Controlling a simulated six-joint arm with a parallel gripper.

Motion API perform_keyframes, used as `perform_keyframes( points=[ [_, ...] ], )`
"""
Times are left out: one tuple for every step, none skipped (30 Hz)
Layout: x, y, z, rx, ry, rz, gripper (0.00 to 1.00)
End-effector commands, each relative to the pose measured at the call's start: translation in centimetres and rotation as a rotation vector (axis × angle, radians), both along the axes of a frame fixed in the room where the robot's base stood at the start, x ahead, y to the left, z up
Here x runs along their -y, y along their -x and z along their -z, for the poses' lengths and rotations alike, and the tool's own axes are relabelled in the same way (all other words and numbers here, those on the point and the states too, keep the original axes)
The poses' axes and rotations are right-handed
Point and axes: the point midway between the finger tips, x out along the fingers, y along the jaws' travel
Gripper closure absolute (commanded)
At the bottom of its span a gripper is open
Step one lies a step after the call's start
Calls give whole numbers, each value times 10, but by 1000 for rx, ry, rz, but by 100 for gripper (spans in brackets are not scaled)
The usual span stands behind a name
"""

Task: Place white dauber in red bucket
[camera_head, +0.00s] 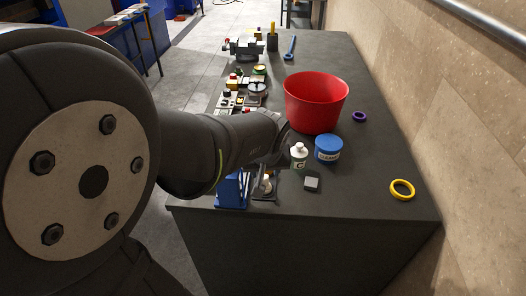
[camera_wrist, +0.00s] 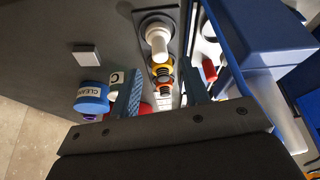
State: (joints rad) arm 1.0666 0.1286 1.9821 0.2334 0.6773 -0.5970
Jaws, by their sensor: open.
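A small white-topped piece, which looks like the white dauber (camera_head: 267,184), stands at the near left edge of the bench, partly hidden by my arm. In the wrist view a white cylinder with a rounded end (camera_wrist: 158,38) stands in a dark round holder. The red bucket (camera_head: 315,105) stands on the bench further back, right of my arm. A red patch between the fingers in the wrist view may be part of it. My gripper (camera_wrist: 165,70) is open, with the white cylinder ahead of its fingertips and apart from them. In the head view my arm hides most of the gripper.
A blue-lidded tub (camera_head: 328,149) and a white bottle (camera_head: 299,156) stand close to the bucket and my arm. A grey block (camera_head: 312,183), yellow ring (camera_head: 402,189) and purple ring (camera_head: 359,116) lie on the bench. A blue stand (camera_head: 232,190) is at the left edge.

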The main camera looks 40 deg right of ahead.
Motion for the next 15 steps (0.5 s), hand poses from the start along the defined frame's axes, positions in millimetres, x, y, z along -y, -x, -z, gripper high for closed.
perform_keyframes(
  points=[
    [-2, 3, -10, 2, 5, 1, 58],
    [-3, 5, -16, 2, 5, 1, 58],
    [-5, 7, -23, 2, 5, 1, 58],
    [-7, 9, -29, 2, 6, 1, 58],
    [-8, 11, -34, 1, 5, 0, 58],
    [-10, 13, -42, 2, 5, 0, 58],
    [-11, 15, -47, 1, 5, 0, 58],
    [-13, 17, -53, 2, 5, 0, 58],
    [-15, 19, -59, 2, 5, 0, 58],
    [-16, 21, -64, 2, 5, 1, 58],
    [-17, 22, -69, 2, 5, 1, 58],
    [-19, 24, -74, 1, 3, 1, 58],
    [-20, 26, -78, 1, 3, 1, 58],
    [-21, 27, -83, 2, 5, 1, 58],
    [-22, 28, -87, 1, 3, 1, 58]
  ],
)
